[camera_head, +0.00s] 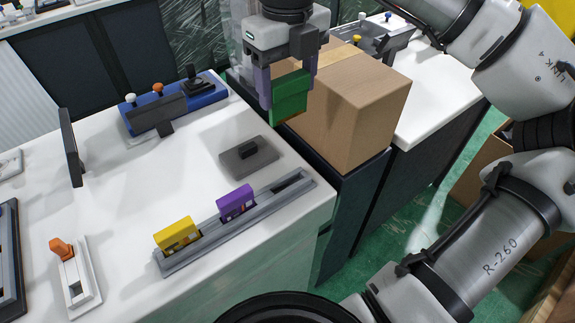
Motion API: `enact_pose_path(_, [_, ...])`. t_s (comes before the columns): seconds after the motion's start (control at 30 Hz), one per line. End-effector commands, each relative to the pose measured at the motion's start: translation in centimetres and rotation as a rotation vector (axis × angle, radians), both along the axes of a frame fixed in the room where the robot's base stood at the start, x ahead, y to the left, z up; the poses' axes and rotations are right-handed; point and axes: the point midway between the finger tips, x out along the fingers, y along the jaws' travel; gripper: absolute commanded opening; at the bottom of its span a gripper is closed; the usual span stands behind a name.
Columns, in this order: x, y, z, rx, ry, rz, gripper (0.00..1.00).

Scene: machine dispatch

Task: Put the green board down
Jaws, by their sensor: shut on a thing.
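The green board (291,95) is a small upright block with an orange-brown lower edge. My gripper (287,85) is shut on it and points down. It holds the board in the air, in front of the cardboard box (365,110) in this view. A grey rail (270,200) lies along the near edge of the white table. A yellow board (177,235) and a purple board (235,202) stand upright in it. A dark empty slot (288,183) shows at the rail's right end.
A blue control unit with levers (175,105) stands at the table's back. An orange-handled switch (70,270) is at front left. The white table (130,205) is clear in its middle.

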Motion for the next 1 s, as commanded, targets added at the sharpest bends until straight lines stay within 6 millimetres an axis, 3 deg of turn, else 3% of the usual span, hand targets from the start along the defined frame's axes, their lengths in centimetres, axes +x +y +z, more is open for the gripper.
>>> enact_pose_path(0.17, [-0.3,0.0,-2.0,-0.001,0.004,-0.014,0.41])
enact_pose_path(0.6, [-0.3,0.1,-13.1,0.003,0.004,-0.012,0.41])
enact_pose_path(1.0, [-0.3,0.0,-18.0,0.002,0.002,-0.014,0.41])
